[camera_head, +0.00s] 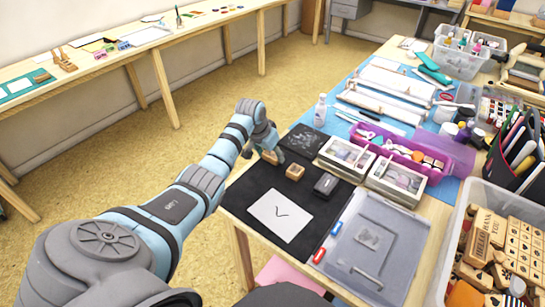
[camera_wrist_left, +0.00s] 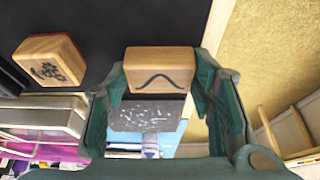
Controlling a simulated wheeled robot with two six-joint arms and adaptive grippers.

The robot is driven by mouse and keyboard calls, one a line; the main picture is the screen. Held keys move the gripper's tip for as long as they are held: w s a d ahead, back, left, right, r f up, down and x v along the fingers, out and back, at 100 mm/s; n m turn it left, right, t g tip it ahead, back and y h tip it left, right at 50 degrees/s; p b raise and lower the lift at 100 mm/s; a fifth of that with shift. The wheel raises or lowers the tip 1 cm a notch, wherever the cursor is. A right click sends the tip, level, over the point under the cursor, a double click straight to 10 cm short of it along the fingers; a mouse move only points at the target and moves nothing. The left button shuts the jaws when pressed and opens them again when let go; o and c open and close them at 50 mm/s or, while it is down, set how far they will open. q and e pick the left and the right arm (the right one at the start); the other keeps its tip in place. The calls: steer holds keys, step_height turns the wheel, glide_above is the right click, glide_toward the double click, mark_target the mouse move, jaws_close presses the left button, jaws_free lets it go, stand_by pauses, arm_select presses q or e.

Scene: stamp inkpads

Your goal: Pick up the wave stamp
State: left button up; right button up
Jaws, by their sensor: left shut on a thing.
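The wave stamp (camera_wrist_left: 160,70) is a wooden block with a dark wave line on the face toward the wrist camera. It sits between the two green fingers of my left gripper (camera_wrist_left: 160,88), which is shut on it. In the head view my left gripper (camera_head: 266,148) is over the back left edge of the black mat, and the wave stamp (camera_head: 269,158) shows only as a small brown patch below it. I cannot tell how far it is above the mat. A wooden flower stamp (camera_head: 295,172) stands just right of it, also at left in the wrist view (camera_wrist_left: 48,60).
The black mat (camera_head: 243,200) holds a white sheet (camera_head: 281,214) with a dark mark, a dark inkpad (camera_head: 326,184) and a speckled dark board (camera_head: 305,140). Open floor lies left of the table.

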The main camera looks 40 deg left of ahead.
mark_target(272, 154)
arm_select(q)
steer(key=shift+r, duration=0.1)
step_height(272, 154, up, 20)
steer(key=p, duration=0.4)
